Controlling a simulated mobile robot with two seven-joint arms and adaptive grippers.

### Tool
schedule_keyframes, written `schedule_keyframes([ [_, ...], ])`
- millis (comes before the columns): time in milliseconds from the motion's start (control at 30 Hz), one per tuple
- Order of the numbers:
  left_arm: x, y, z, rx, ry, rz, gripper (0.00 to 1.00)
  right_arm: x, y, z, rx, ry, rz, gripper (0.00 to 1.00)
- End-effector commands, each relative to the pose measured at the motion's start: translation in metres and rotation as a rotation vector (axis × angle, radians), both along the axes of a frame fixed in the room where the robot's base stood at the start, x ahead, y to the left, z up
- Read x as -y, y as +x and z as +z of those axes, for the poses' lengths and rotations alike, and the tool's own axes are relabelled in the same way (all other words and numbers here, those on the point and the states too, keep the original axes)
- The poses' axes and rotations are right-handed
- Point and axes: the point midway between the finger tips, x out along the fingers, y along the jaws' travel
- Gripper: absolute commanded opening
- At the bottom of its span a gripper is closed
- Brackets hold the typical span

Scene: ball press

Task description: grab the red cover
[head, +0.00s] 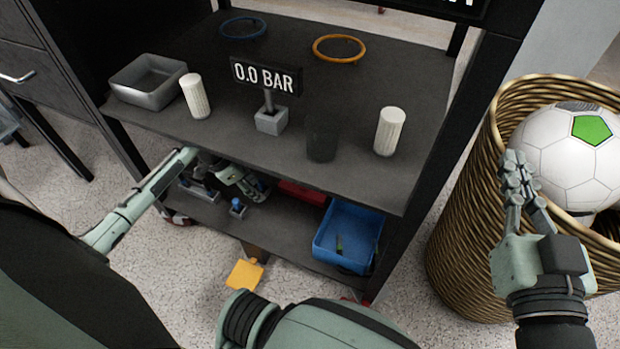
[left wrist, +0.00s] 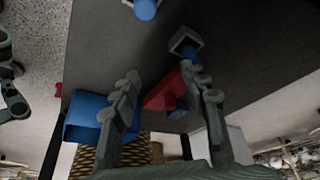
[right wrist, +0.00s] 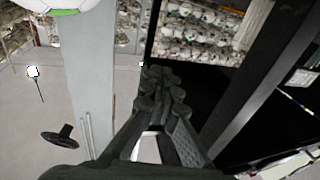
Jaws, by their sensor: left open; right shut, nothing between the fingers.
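The red cover (head: 303,193) lies on the lower shelf, partly hidden by the upper shelf's front edge in the head view. In the left wrist view a red piece, which looks like the cover (left wrist: 163,92), shows between the open fingers, with a small blue part beside it. My left gripper (head: 246,184) is open and empty, reaching under the upper shelf to the left of the cover. In the left wrist view my left gripper (left wrist: 160,80) points toward the red piece; contact is not visible. My right gripper (head: 515,172) is shut and empty in front of the ball basket.
A blue bin (head: 348,236) stands on the lower shelf right of the cover. Small blue-topped parts (head: 238,207) sit near my left gripper. The upper shelf (head: 225,140) overhangs closely. A wicker basket (head: 458,240) with a ball (head: 560,150) stands at right.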

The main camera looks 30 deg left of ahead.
Motion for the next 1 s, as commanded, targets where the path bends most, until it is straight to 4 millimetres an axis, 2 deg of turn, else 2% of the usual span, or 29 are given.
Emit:
schedule_keyframes([
  [167, 0.018, 0.019, -0.001, 0.002, -0.004, -0.001, 0.45, -0.004, -0.002, 0.010, 0.048, 0.024, 0.010, 0.00],
  [500, 0.066, 0.073, -0.001, 0.002, -0.003, 0.000, 0.45, -0.016, -0.015, 0.051, 0.233, 0.120, 0.040, 0.00],
  [767, 0.080, 0.089, -0.002, 0.000, 0.000, 0.000, 0.45, -0.016, -0.020, 0.065, 0.302, 0.152, 0.044, 0.00],
  [1000, 0.089, 0.098, -0.033, -0.002, -0.003, 0.001, 0.45, -0.009, -0.026, 0.083, 0.452, 0.195, 0.034, 0.00],
])
